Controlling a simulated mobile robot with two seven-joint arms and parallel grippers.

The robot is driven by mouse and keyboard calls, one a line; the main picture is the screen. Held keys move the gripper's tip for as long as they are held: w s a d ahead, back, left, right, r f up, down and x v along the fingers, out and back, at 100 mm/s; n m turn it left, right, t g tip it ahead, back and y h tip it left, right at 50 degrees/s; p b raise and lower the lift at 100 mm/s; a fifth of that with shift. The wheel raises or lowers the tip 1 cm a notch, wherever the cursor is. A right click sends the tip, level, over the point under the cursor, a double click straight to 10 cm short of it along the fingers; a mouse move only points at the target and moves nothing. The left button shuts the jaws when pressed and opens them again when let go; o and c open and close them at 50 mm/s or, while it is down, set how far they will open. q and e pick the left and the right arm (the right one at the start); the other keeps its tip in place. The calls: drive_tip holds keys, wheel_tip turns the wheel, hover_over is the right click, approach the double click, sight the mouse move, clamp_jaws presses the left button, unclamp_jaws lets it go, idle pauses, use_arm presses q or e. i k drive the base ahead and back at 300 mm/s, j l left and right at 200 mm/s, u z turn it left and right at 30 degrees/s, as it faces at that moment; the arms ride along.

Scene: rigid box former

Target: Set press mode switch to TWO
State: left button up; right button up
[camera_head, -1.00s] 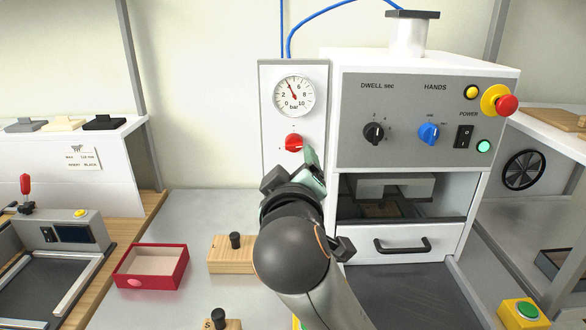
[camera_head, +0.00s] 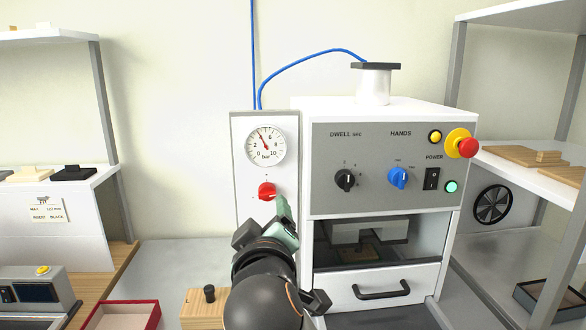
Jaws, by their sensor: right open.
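The press mode switch is the blue knob (camera_head: 398,177) under the word HANDS on the grey panel (camera_head: 330,200) of the white press. Its small position labels are too fine to read surely, and its pointer mark is hard to make out. My right gripper (camera_head: 284,212) is in front of the pressure-gauge plate, just below the red knob (camera_head: 267,191), left of and lower than the blue knob. It is open and a green-grey finger shows, with the rest largely hidden behind my wrist. My left gripper is not in view.
A black DWELL knob (camera_head: 345,180) sits left of the blue knob. A black power rocker (camera_head: 432,179), a lit green button (camera_head: 451,186) and a red emergency stop (camera_head: 467,147) are to its right. A drawer (camera_head: 372,289) is below. A red tray (camera_head: 124,315) lies lower left.

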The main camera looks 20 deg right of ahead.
sight(398, 177)
drive_tip(key=z, duration=1.3)
